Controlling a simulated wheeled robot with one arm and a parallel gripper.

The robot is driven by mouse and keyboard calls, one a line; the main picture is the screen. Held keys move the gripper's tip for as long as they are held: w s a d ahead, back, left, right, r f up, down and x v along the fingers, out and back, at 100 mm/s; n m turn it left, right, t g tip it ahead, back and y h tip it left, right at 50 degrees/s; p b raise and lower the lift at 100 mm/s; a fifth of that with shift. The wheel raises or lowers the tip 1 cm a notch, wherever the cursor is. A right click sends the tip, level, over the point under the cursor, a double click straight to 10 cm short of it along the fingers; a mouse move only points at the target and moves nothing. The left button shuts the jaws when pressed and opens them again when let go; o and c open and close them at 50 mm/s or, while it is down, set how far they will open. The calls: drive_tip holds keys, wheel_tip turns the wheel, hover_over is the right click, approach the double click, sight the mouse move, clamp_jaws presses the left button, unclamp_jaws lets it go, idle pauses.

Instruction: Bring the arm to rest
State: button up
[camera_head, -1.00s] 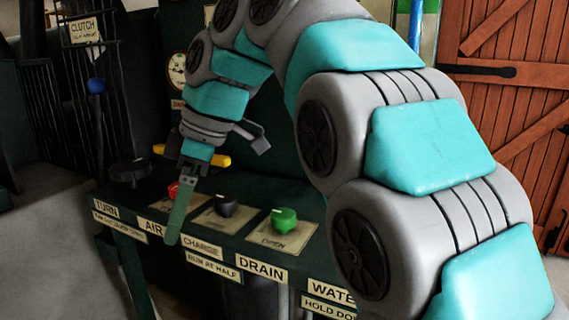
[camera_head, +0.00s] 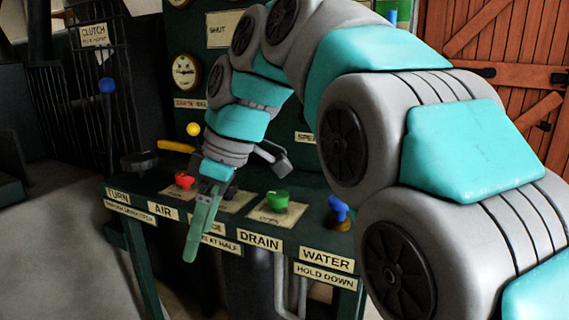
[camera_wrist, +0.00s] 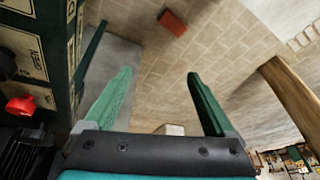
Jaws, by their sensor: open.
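My gripper (camera_wrist: 160,88) is open in the wrist view, with its two green fingers apart and nothing between them. In the head view my gripper (camera_head: 200,228) points down in front of the control bench (camera_head: 130,232), near the AIR and CHARGE labels. My arm bends over from the right side of the view. The red knob (camera_head: 184,180) is just left of the gripper and the green knob (camera_head: 277,200) is to its right. A dark knob is mostly hidden behind the gripper. Whether the gripper touches the bench edge cannot be told.
A blue handle (camera_head: 339,209) stands at the bench's right, above the WATER label. A yellow bar (camera_head: 177,147), a yellow ball (camera_head: 193,130) and gauges (camera_head: 186,70) are behind. A wooden door (camera_head: 505,60) is at right. The wrist view shows open tiled floor (camera_wrist: 165,75) below.

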drive_tip(key=s+d+f+m+h, duration=0.2)
drive_tip(key=s+d+f+m, duration=0.6)
drive_tip(key=d+f, duration=0.5)
drive_tip(key=s+d+f+m+g+h, duration=0.1)
drive_tip(key=s+d+f+m+h, duration=0.1)
drive_tip(key=s+d+f+m, duration=0.7)
drive_tip(key=s+d+f, duration=0.3)
drive_tip(key=d, duration=0.2)
drive_tip(key=shift+s+d+f+m, duration=0.2)
drive_tip(key=shift+d+f+m, duration=0.05)
drive_tip(key=shift+f+m, duration=0.1)
